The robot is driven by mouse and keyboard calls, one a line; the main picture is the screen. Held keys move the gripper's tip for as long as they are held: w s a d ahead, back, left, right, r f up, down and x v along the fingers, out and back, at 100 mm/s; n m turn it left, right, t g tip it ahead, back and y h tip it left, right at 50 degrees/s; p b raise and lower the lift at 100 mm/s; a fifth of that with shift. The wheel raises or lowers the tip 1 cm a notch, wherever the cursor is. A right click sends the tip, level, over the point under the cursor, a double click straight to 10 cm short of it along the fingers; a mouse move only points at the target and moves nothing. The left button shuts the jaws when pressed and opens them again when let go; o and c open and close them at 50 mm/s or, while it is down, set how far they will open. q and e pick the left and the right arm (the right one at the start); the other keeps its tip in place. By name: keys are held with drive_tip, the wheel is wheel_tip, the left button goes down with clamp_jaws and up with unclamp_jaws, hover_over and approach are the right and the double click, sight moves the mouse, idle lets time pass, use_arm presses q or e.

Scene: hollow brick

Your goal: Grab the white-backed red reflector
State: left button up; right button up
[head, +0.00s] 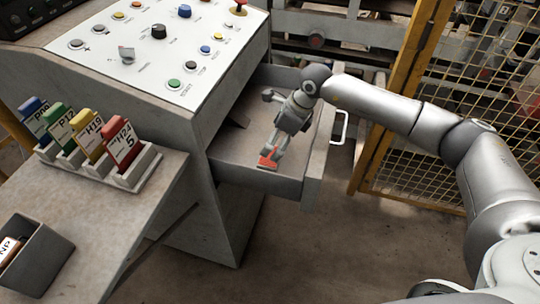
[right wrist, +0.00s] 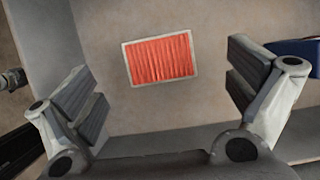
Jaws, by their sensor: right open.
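The red reflector with a pale border (right wrist: 161,58) lies flat on the drawer floor in the right wrist view. In the head view its red face (head: 268,159) shows just by the tips of my right gripper (head: 273,153), inside the open drawer (head: 250,178). In the right wrist view my right gripper (right wrist: 160,95) is open, with its two fingers wide apart. The reflector lies between and slightly beyond the fingers, and nothing is held. My left gripper is not in view.
The drawer's walls and front with its handle (head: 340,127) surround my gripper. A blue object (right wrist: 298,48) shows at the right in the wrist view. A rack (head: 125,178) of several coloured tags stands on the desk at left. A yellow mesh fence (head: 425,125) stands at right.

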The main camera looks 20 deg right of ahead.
drive_tip(key=shift+w+a+f, duration=0.15)
drive_tip(key=shift+f, duration=0.35)
drive_tip(key=x, duration=0.2)
drive_tip(key=a+p+x, duration=0.1)
drive_tip(key=x, duration=0.2)
drive_tip(key=shift+r, duration=0.2)
drive_tip(key=shift+w+f, duration=0.1)
drive_tip(key=shift+f, duration=0.15)
drive_tip(key=shift+c, duration=0.4)
drive_tip(key=c, duration=0.9)
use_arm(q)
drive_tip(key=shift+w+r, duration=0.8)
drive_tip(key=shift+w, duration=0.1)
use_arm(e)
drive_tip(key=shift+r, duration=0.1)
